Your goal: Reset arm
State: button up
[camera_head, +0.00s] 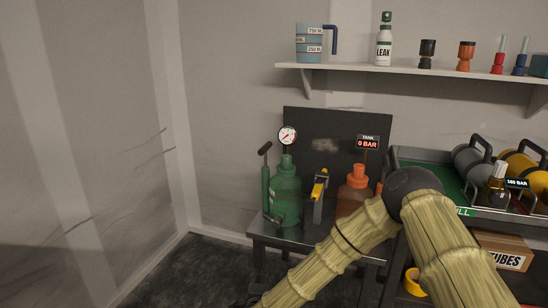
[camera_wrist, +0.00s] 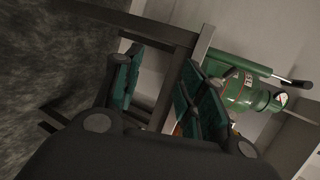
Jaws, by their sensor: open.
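My arm, in a straw-coloured sleeve, crosses the lower right of the head view, bent at a dark joint in front of the bench. The hand end is not clearly visible there. In the wrist view my gripper (camera_wrist: 155,88) is open, with its two green-padded fingers apart and nothing seen between them. Beyond the fingers, the wrist view shows the dark bench frame (camera_wrist: 125,22) and a green tank (camera_wrist: 243,92) lying slanted in the picture to the right.
The metal bench (camera_head: 293,233) carries the green tank (camera_head: 286,190) with a gauge (camera_head: 287,135), a hand pump (camera_head: 265,185), a yellow-handled clamp (camera_head: 319,187) and an orange bottle (camera_head: 355,190). Floor at left is clear.

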jog(key=s+d+f+n+g+y, duration=0.1)
jog(key=s+d+f+n+g, duration=0.15)
jog(key=s+f, duration=0.3)
jog(key=s+d+f+n+g+y, duration=0.1)
jog(key=s+d+f+n, duration=0.1)
jog(key=s+f+n, duration=0.3)
jog(key=s+d+f+n+g, duration=0.3)
jog(key=s+d+f, duration=0.3)
jog(key=s, duration=0.6)
jog(key=s+d+f+n+g, duration=0.3)
jog(key=s+d+n+g, duration=0.1)
jog(key=s+d, duration=0.6)
jog(key=s+d+r+n+g+h+p, duration=0.1)
jog(key=s+d+n+g, duration=0.1)
jog(key=s+d, duration=0.35)
jog(key=s+d+r+n+g+h, duration=0.1)
jog(key=s+d+n, duration=0.1)
jog(key=s, duration=0.7)
notch_tip(320, 180, up, 23)
jog(key=p, duration=2.2)
jog(key=shift+d+f, duration=0.15)
